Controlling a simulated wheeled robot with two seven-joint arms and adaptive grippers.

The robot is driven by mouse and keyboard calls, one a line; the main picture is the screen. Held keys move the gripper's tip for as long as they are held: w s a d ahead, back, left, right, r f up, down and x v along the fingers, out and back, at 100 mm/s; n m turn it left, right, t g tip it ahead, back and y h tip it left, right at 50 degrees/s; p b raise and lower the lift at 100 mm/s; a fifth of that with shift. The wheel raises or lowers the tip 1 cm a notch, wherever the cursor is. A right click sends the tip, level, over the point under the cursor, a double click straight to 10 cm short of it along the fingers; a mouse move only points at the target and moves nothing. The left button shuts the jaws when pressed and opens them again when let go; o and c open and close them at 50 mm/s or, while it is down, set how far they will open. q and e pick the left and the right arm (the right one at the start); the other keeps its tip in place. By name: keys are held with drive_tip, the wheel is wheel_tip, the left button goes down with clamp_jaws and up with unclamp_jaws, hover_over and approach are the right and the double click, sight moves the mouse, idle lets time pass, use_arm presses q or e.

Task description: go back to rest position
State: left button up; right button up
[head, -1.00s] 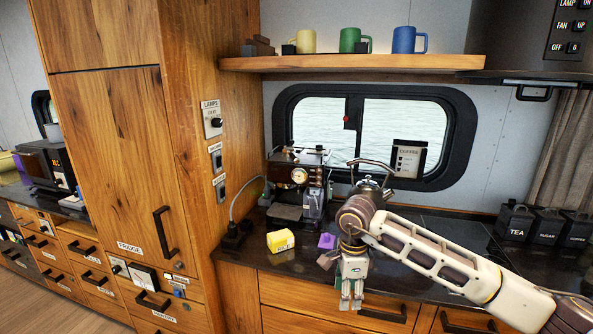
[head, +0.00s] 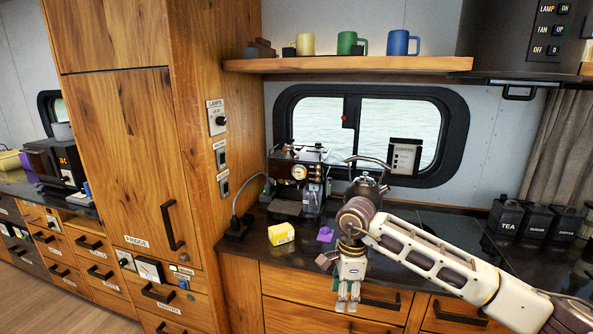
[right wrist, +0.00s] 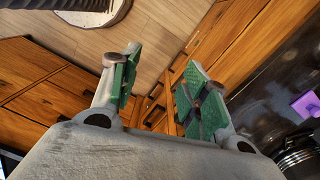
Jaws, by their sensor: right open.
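My right gripper (head: 347,305) hangs pointing down in front of the counter's front edge, before the wooden drawers. Its arm comes in from the right. In the right wrist view the right gripper (right wrist: 153,92) shows two green-padded fingers apart, with nothing between them but drawer fronts and floor behind. My left gripper is in neither view.
A black counter (head: 262,243) holds a coffee machine (head: 297,180), a yellow box (head: 281,234), a purple block (head: 325,234) and a kettle (head: 368,186). Black canisters (head: 508,219) stand at the right. A shelf (head: 350,65) with mugs is above. The floor (right wrist: 150,40) at the front looks clear.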

drive_tip(key=a+f+m+g+y, duration=0.3)
drive_tip(key=a+f+m+y, duration=0.25)
drive_tip(key=a+y, duration=0.4)
drive_tip(key=w+a+f+m+t+y, duration=0.4)
drive_tip(key=w+a+f+m+y, duration=0.15)
drive_tip(key=m, duration=0.25)
drive_tip(key=w+d+f+m+t+h, duration=0.1)
drive_tip(key=d+f+m+t+h, duration=0.2)
drive_tip(key=d+f+m+t, duration=0.65)
drive_tip(key=d+f+m+t+h, duration=0.2)
drive_tip(key=d+f+m+h, duration=0.3)
drive_tip(key=f+m, duration=1)
drive_tip(key=s+d+f+m+g+h, duration=0.2)
drive_tip(key=s+d+f+m+h, duration=0.3)
drive_tip(key=s+f, duration=0.6)
drive_tip(key=s+d+f+m+g+h, duration=0.15)
drive_tip(key=s+d+f, duration=0.45)
drive_tip(key=s+f, duration=0.6)
drive_tip(key=s+d+f+m+g, duration=0.1)
drive_tip(key=s+f, duration=0.3)
drive_tip(key=s, duration=0.6)
drive_tip(key=s+d+f+m+g, duration=0.1)
drive_tip(key=s+f+m+g, duration=0.3)
drive_tip(key=s, duration=0.6)
drive_tip(key=s+d+f+m+g+h, duration=0.1)
drive_tip(key=s+f, duration=0.3)
drive_tip(key=s, duration=0.6)
drive_tip(key=shift+s+d+f+m+g, duration=0.35)
drive_tip(key=shift+m+g, duration=0.3)
drive_tip(key=shift+g, duration=0.25)
